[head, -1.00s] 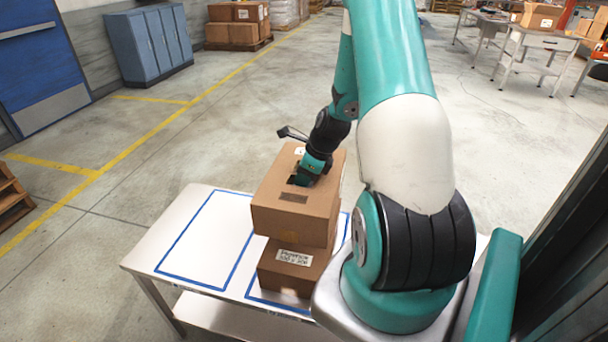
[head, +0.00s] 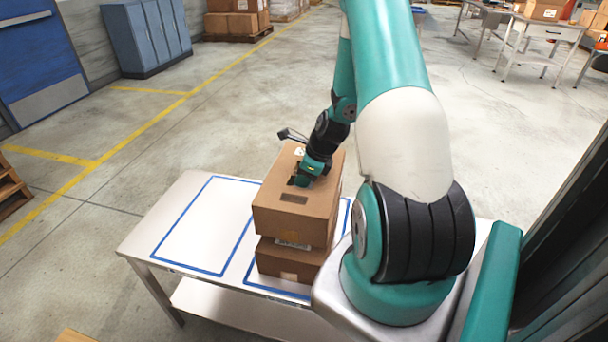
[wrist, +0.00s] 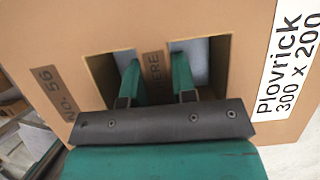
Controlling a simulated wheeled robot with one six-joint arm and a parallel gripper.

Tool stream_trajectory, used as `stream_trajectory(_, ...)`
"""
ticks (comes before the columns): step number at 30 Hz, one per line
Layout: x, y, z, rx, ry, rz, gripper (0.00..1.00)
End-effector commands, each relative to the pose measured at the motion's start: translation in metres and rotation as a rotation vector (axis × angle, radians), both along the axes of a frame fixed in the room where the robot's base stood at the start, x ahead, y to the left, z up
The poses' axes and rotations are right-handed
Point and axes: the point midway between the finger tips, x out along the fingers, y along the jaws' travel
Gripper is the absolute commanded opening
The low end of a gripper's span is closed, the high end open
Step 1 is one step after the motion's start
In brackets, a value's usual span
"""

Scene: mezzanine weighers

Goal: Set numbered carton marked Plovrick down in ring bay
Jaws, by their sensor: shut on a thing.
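The held brown carton (head: 283,226) hangs level over a second carton (head: 290,262) on the table. In the wrist view the held carton (wrist: 215,20) shows a white label reading "Plovrick 300 x 200" (wrist: 288,70) and a dark strip reading "No. 56" (wrist: 60,92). My gripper (head: 304,180) is shut on the strip between its two hand holes, and its fingers (wrist: 156,80) reach into them. The lower carton stands in the right blue-outlined bay (head: 290,293). Its label is mostly hidden. I cannot tell whether the cartons touch. No ring mark shows.
The left blue-outlined bay (head: 205,225) on the white table (head: 150,235) is empty. My arm covers the table's right part. Open floor lies behind the table. Blue cabinets (head: 147,40) and a pallet of cartons (head: 233,22) stand farther back.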

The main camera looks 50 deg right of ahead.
Motion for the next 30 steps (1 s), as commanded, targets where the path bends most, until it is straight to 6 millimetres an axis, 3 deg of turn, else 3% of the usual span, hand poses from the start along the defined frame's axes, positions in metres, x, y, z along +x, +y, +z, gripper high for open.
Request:
stream_trajectory(13,0.000,0.000,-0.029,-0.001,-0.001,0.001,0.00)
stream_trajectory(30,0.000,0.000,-0.034,-0.001,-0.001,0.001,0.00)
